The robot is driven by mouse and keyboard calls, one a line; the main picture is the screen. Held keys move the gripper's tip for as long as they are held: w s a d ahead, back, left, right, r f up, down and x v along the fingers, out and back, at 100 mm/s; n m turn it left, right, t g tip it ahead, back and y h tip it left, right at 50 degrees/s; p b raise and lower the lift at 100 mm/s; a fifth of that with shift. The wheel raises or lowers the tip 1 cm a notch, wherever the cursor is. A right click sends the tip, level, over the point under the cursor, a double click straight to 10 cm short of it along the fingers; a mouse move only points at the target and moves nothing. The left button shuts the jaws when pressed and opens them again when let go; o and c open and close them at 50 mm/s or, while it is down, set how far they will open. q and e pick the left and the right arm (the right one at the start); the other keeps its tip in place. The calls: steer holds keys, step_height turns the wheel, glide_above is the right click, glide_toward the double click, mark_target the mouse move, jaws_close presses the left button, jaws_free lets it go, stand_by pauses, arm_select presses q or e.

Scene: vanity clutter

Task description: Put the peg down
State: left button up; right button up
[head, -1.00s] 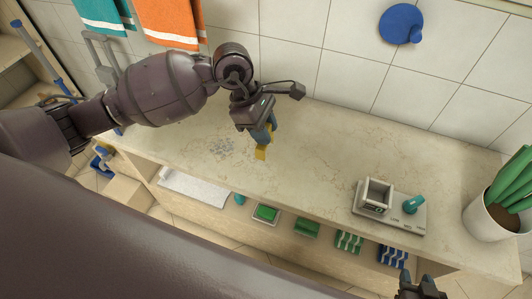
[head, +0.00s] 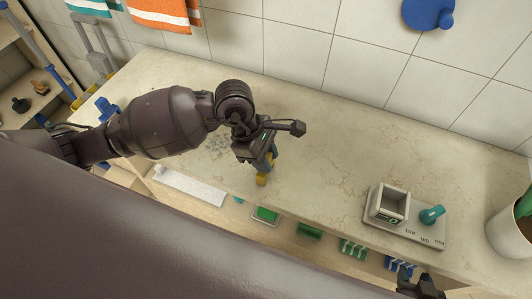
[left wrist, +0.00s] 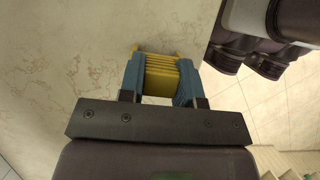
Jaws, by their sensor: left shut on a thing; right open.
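The peg (head: 262,181) is a yellow ribbed piece, seen low between the fingers in the head view. My left gripper (head: 267,165) is shut on it over the pale marble counter (head: 330,165), near the front edge. In the left wrist view the peg (left wrist: 161,76) sits between the two blue fingers of the left gripper (left wrist: 160,82). I cannot tell whether the peg touches the counter. My right gripper (head: 420,284) is open at the bottom edge of the head view, in front of the counter, and holds nothing that I can see.
A grey panel (head: 430,229) with a square box (head: 388,204) and a teal knob (head: 431,215) sits on the right of the counter. A white plant pot (head: 510,233) stands at the far right. Green and blue items lie below the front edge. The counter's middle is clear.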

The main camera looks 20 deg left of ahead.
arm_select(q)
steer(key=shift+f, duration=0.1)
steer(key=o, duration=0.9)
arm_select(e)
steer(key=shift+s+d+f, duration=0.15)
steer(key=shift+s+f, duration=0.25)
steer(key=shift+s, duration=0.05)
